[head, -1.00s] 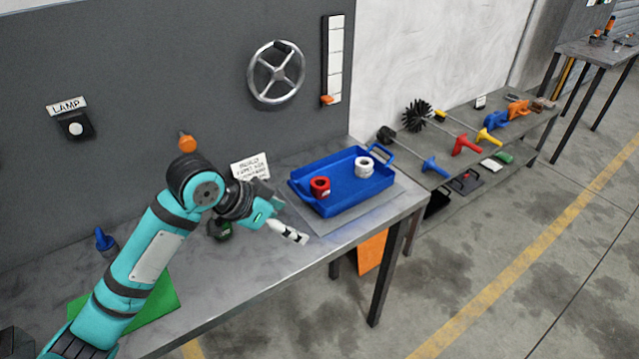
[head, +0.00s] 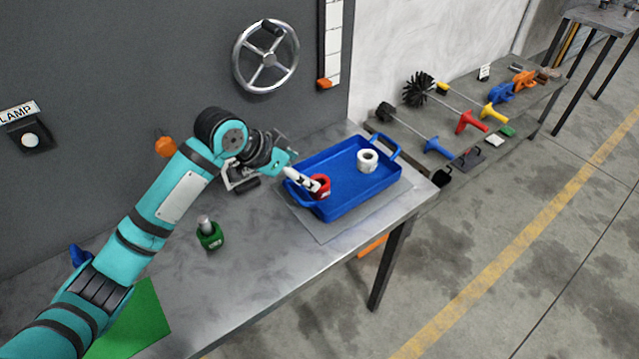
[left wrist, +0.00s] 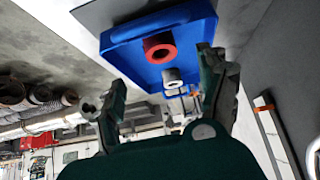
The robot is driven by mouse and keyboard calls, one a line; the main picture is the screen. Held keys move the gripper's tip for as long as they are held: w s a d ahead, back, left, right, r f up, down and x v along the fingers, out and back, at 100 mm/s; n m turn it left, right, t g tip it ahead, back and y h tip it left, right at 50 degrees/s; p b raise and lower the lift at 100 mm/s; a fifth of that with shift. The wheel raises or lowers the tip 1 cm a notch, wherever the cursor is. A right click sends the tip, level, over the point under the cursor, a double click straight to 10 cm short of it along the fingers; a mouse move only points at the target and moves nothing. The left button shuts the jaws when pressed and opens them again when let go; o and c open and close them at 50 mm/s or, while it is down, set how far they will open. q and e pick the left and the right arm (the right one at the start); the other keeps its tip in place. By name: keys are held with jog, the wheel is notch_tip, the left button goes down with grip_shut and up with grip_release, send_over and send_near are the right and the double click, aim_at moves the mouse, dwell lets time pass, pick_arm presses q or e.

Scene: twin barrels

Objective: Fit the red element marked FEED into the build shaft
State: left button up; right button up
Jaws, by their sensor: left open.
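A red ring-shaped element (head: 321,190) stands in the near left part of the blue tray (head: 352,208) on the bench. Its opening faces up; no FEED mark is readable. My left gripper (head: 290,168) hangs over the tray's left end, and its finger partly covers the red element in the head view. In the left wrist view the left gripper (left wrist: 160,88) is open and empty, with the red element (left wrist: 159,46) ahead between its fingers, apart from them. I cannot identify the build shaft. The right gripper is out of view.
A white ring-shaped element (head: 367,161) stands farther back in the tray. A green block with a grey post (head: 210,234) stands on the bench left of the tray. A green mat (head: 135,325) lies at the near left. A handwheel (head: 265,57) is on the wall behind.

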aim_at(324, 184)
pick_arm(q)
jog(key=x, duration=0.4)
jog(key=shift+w, duration=0.15)
jog(key=shift+w+d+f+p, duration=0.1)
jog(key=shift+d+f+p, duration=0.05)
jog(key=shift+f+p, duration=0.15)
jog(key=p+x, duration=0.1)
jog(key=x, duration=0.2)
jog(key=shift+w+d+f, duration=0.1)
jog(key=shift+w+f, duration=0.05)
jog(key=shift+f, duration=0.2)
jog(key=shift+w+d+f, duration=0.15)
jog(key=shift+d+f, duration=0.1)
jog(key=shift+f, duration=0.1)
grip_shut()
jog(key=shift+r, duration=0.1)
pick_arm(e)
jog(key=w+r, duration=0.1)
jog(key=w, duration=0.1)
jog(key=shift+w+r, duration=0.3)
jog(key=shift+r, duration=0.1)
